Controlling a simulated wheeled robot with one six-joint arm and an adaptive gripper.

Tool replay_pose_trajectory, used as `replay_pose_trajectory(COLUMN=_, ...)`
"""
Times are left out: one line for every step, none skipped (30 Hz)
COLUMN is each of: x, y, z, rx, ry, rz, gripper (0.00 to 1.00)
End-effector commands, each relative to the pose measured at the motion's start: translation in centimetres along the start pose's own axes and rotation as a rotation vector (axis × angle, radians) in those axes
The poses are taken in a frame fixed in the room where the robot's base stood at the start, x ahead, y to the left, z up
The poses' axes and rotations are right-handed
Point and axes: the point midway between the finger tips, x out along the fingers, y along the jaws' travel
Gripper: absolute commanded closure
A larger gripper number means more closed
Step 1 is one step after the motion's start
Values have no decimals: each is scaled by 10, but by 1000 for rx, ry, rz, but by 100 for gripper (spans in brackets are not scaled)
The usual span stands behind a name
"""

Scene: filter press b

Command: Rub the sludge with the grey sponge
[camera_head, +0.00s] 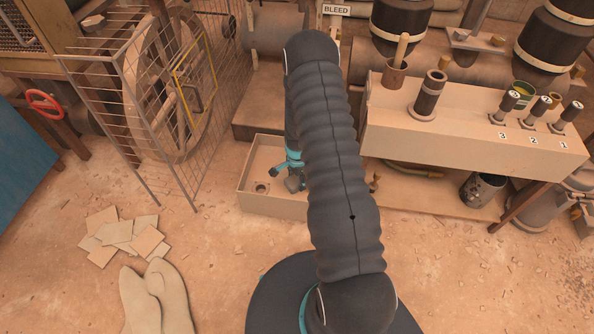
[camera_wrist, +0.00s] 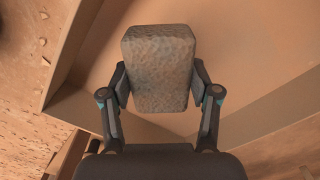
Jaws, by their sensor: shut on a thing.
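My gripper (camera_wrist: 160,93) is shut on the grey sponge (camera_wrist: 160,65), a speckled block held upright between the two fingers in the wrist view. Behind the sponge, the wrist view shows the inside of a pale box-like tray (camera_wrist: 250,50). In the head view the tray (camera_head: 270,207) stands on the floor left of my arm. My gripper there (camera_head: 293,182) is at or over the tray, partly hidden by my arm, and the sponge cannot be made out. I cannot make out any sludge in either view, nor whether the sponge touches the tray.
A bench with numbered levers (camera_head: 535,110) stands at the right, with a metal bucket (camera_head: 482,188) beneath it. A wire cage gate (camera_head: 160,90) stands at the left. Flat tiles (camera_head: 125,238) and a pair of pale gloves or pads (camera_head: 157,295) lie on the floor.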

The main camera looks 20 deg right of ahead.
Motion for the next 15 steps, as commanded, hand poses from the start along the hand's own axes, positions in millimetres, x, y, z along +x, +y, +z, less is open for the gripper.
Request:
replay_pose_trajectory(x=-8, y=0, z=0, rx=0, ry=1, rz=-1, gripper=66)
replay_pose_trajectory(x=-10, y=0, z=0, rx=0, ry=1, rz=-1, gripper=66)
replay_pose_trajectory(x=-14, y=-1, z=0, rx=-1, ry=1, rz=-1, gripper=66)
replay_pose_trajectory(x=-17, y=-1, z=0, rx=-1, ry=1, rz=-2, gripper=66)
replay_pose_trajectory(x=-20, y=-1, z=0, rx=-2, ry=1, rz=-2, gripper=66)
replay_pose_trajectory(x=-23, y=-1, z=1, rx=-2, ry=1, rz=-2, gripper=66)
replay_pose_trajectory(x=-26, y=-2, z=1, rx=-3, ry=1, rz=-3, gripper=66)
replay_pose_trajectory(x=-29, y=-2, z=1, rx=-3, ry=1, rz=-3, gripper=66)
replay_pose_trajectory(x=-32, y=-2, z=1, rx=-4, ry=1, rz=-3, gripper=66)
replay_pose_trajectory(x=-35, y=-2, z=2, rx=-4, ry=1, rz=-3, gripper=66)
replay_pose_trajectory(x=-37, y=-2, z=2, rx=-4, ry=1, rz=-3, gripper=66)
replay_pose_trajectory(x=-41, y=-2, z=2, rx=-5, ry=1, rz=-3, gripper=66)
replay_pose_trajectory(x=-43, y=-2, z=2, rx=-5, ry=1, rz=-2, gripper=66)
replay_pose_trajectory(x=-45, y=-2, z=2, rx=-6, ry=1, rz=-2, gripper=66)
replay_pose_trajectory(x=-47, y=-2, z=3, rx=-7, ry=1, rz=-2, gripper=66)
